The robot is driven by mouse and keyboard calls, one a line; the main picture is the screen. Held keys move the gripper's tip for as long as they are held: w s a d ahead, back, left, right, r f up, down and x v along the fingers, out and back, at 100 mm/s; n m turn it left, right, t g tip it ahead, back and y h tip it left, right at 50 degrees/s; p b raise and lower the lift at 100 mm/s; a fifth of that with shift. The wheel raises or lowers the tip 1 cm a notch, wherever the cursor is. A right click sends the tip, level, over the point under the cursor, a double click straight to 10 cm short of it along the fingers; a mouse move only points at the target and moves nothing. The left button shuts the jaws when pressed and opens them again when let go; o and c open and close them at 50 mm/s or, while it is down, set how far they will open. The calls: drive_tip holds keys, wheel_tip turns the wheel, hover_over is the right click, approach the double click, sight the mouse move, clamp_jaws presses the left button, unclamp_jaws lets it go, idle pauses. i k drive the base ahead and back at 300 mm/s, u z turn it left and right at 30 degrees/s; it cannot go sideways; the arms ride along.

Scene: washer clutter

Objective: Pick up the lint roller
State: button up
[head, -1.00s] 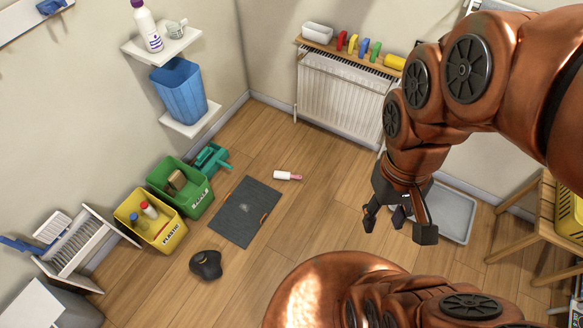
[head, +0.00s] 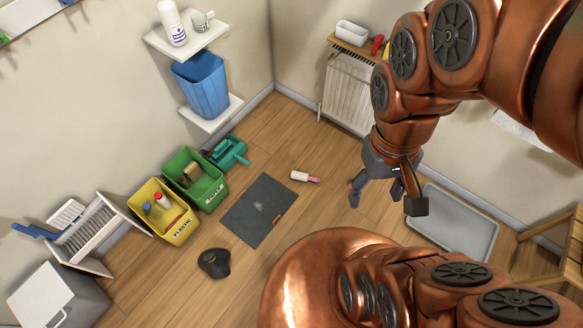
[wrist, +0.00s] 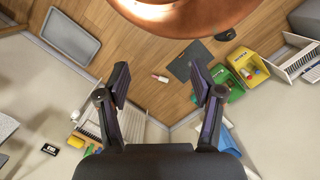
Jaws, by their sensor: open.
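The lint roller (head: 304,177) lies on the wooden floor, a white roll with a pinkish-red handle pointing right in the head view. It is right of the dark grey mat and apart from it. In the wrist view the lint roller (wrist: 160,78) shows small and far off, between the two fingers. My gripper (head: 384,197) hangs to the right of the lint roller in the head view, well above the floor. Its fingers are spread and nothing is between them; the open gripper also shows in the wrist view (wrist: 162,88).
The dark grey mat (head: 259,212) lies left of the roller. A green bin (head: 208,190), a yellow bin (head: 176,229) and a teal dustpan (head: 228,152) line the left wall. A black rounded object (head: 213,263) and a grey tray (head: 455,226) are on the floor. Floor around the roller is clear.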

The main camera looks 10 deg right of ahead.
sight(295, 175)
drive_tip(key=z, duration=0.75)
drive_tip(key=i, duration=0.95)
drive_tip(key=u, duration=2.25)
